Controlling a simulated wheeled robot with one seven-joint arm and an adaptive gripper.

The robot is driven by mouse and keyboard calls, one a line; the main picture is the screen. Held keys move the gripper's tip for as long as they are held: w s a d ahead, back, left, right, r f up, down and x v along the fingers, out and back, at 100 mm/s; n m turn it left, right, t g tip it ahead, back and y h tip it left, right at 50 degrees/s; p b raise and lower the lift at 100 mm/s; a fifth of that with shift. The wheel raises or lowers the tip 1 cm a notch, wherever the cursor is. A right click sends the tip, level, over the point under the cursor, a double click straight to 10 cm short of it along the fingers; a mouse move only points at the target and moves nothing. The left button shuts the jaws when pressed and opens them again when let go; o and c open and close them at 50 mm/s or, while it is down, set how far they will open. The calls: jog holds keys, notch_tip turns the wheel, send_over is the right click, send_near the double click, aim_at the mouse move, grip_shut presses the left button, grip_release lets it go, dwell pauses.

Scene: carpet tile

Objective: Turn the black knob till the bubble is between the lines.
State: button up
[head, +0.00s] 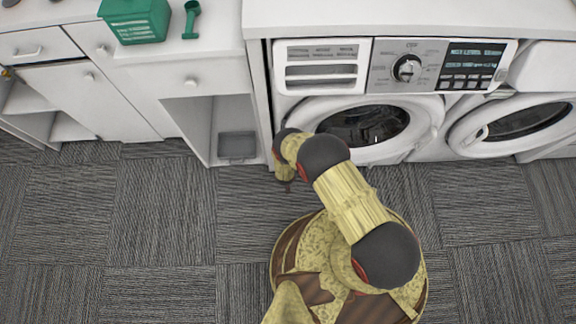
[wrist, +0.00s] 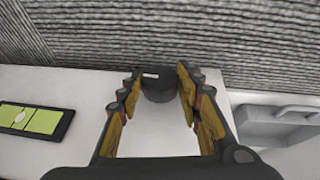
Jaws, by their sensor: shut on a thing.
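The black knob (wrist: 155,91) shows in the wrist view, a short dark cylinder with a small pale mark on top. My gripper (wrist: 158,76) has its two fingers on either side of the knob, shut on it. At the left of the wrist view lies a level (wrist: 66,123), with a dark frame and a yellow-green vial. A pale oval bubble (wrist: 19,118) shows in the vial's middle part, seemingly between two dark lines; it is too small to tell exactly. In the head view the knob and level cannot be made out, and my arm covers most of the gripper.
The washing machine (head: 432,110) stands behind my arm, with another round-door machine (head: 475,145) to its right. White cabinets (head: 125,105) are on the left, with a green box (head: 137,22) on top. The grey carpet (head: 95,230) is clear. A grey tray (wrist: 270,124) shows at the wrist view's right.

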jog(key=shift+c, duration=1.2)
jog(key=shift+y+p, duration=0.4)
jog(key=shift+p, duration=0.1)
jog(key=shift+d+m+y+p, duration=0.15)
jog(key=shift+m+y+p, duration=0.2)
jog(key=shift+y, duration=0.45)
jog(key=y, duration=0.1)
jog(key=y+b, duration=0.1)
jog(key=y, duration=0.1)
jog(key=m+y, duration=0.1)
jog(key=y, duration=0.1)
jog(key=shift+d+f+t+b, duration=0.25)
jog(key=shift+d+t+b, duration=0.05)
jog(key=shift+b, duration=0.05)
jog(key=shift+m+t+y, duration=0.3)
jog(key=shift+m+y, duration=0.05)
jog(key=shift+y, duration=1.25)
jog(key=shift+w+y, duration=0.1)
jog(key=shift+y, duration=0.3)
jog(key=o, duration=1.1)
